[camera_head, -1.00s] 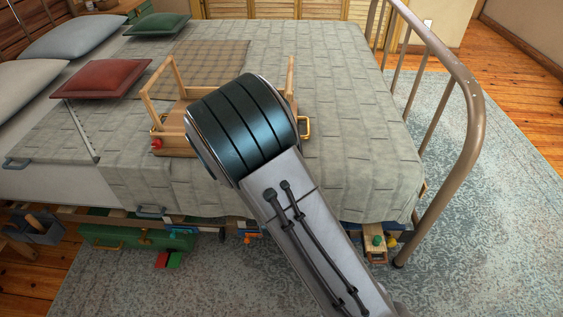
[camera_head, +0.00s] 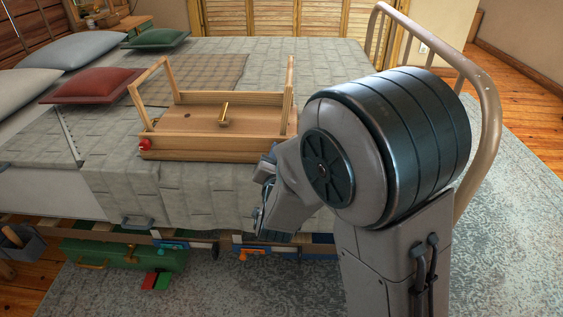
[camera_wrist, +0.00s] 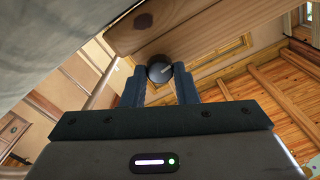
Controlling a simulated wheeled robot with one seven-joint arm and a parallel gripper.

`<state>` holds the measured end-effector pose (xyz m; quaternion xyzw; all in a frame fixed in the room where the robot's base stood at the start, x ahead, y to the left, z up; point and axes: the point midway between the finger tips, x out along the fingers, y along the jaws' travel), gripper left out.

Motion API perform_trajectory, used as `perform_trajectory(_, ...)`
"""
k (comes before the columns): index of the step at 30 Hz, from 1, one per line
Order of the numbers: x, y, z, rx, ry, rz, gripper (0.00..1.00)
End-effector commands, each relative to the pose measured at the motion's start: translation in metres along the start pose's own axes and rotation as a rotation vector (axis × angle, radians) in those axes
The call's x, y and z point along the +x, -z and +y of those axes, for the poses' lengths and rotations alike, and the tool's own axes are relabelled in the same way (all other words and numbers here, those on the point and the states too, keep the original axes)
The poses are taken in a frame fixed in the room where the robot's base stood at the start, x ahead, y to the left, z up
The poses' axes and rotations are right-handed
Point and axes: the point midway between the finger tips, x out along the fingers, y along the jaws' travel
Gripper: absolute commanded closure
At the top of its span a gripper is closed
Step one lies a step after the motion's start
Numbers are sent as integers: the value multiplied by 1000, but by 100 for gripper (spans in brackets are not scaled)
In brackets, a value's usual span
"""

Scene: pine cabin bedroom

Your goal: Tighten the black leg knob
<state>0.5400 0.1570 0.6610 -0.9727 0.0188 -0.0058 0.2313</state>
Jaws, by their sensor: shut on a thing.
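The wooden bed tray (camera_head: 180,142) stands on the bed with two leg frames raised, one at each end. A red knob (camera_head: 145,144) sits at its front left corner. In the wrist view, the dark round leg knob (camera_wrist: 159,71), with a pale line on its face, is between the two blue fingers of my gripper (camera_wrist: 160,82), beside the tray's wooden side (camera_wrist: 190,30). My gripper is shut on it. In the head view, my gripper (camera_head: 268,163) is at the tray's front right corner, partly covered by my arm, and the black knob is hidden there.
A brass piece (camera_head: 224,115) stands inside the tray. Cushions, one red (camera_head: 92,86) and one green (camera_head: 157,38), lie behind on the bed. The metal bed rail (camera_head: 490,110) rises at the right. A green case (camera_head: 120,254) and toys are under the bed.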

Motion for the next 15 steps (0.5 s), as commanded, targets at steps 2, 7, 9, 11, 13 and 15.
perform_trajectory(2,-1,-4,2,21,-1,-6,96)
perform_trajectory(7,-1,-3,1,46,-1,-8,96)
perform_trajectory(9,-1,-3,1,50,-1,-8,96)
perform_trajectory(11,-1,-3,0,51,-1,-8,96)
perform_trajectory(13,-1,-3,0,51,-1,-9,96)
perform_trajectory(15,-1,-3,0,51,-1,-9,96)
